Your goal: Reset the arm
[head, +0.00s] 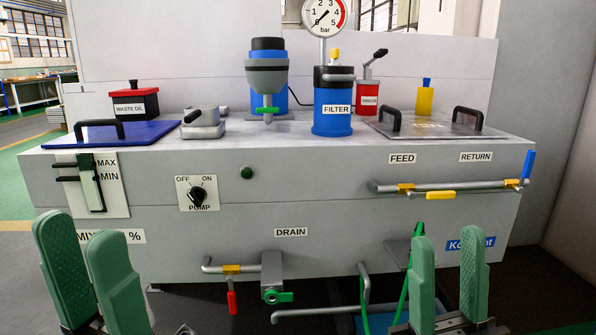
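My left gripper (90,265) is at the lower left, in front of the machine's grey front panel. Its two green fingers stand apart with nothing between them. My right gripper (447,275) is at the lower right, below the feed and return pipe. Its two green fingers are also apart and empty. Both grippers point upward in the picture. Most of both arms lies below the bottom edge and is hidden.
The grey coolant unit (330,225) fills the middle. A blue filter (333,120) stands on top.

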